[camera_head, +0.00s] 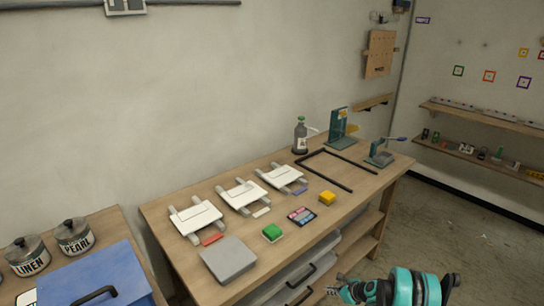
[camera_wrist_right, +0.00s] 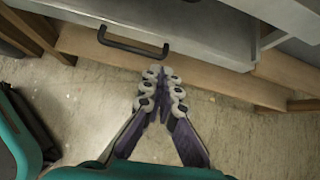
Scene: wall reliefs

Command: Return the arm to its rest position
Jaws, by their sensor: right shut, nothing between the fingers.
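My right gripper (camera_head: 332,291) shows at the bottom of the head view, in front of the wooden workbench (camera_head: 366,197) and below its top. Its teal arm reaches in from the lower right. In the right wrist view the gripper (camera_wrist_right: 160,72) is shut with its fingers together and nothing between them. The fingertips are near a drawer with a dark handle (camera_wrist_right: 133,43); I cannot tell whether they touch it. My left gripper is not in view.
A blue box (camera_head: 110,270) stands at left. Wall shelves (camera_head: 490,118) are at right. Open floor (camera_head: 450,230) lies right of the bench.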

